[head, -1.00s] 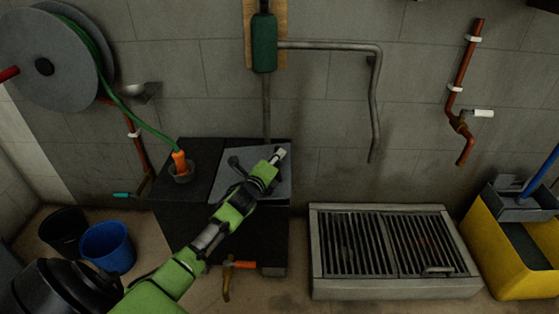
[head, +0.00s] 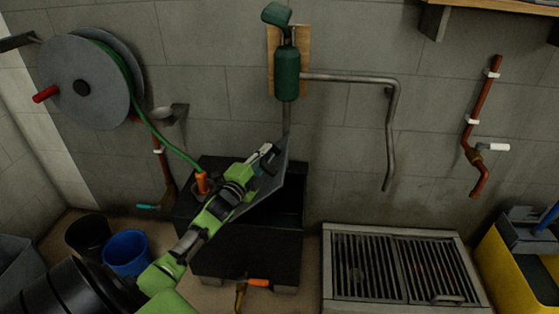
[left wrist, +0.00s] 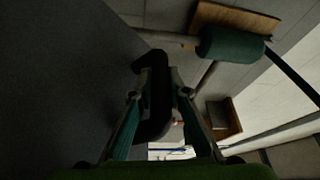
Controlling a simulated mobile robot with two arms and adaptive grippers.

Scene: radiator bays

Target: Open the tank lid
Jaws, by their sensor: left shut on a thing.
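The black tank (head: 245,247) stands against the wall, left of the middle in the head view. Its grey lid (head: 274,182) is tilted up steeply, and the dark opening (head: 285,207) shows to the right below it. My left gripper (head: 265,155) is at the raised lid. In the left wrist view, its two fingers (left wrist: 158,90) are shut on the black lid handle (left wrist: 155,125). The lid's flat dark face (left wrist: 65,80) fills the left of that view. My arm hides part of the lid and tank top in the head view. My right gripper is not in view.
A green pump (head: 287,73) with a bent pipe (head: 392,130) is on the wall above the tank. An orange hose nozzle (head: 202,183) sits at the tank's left. A floor grate (head: 395,228) and a yellow bucket (head: 515,268) are to the right. Blue bucket (head: 127,250) stands left.

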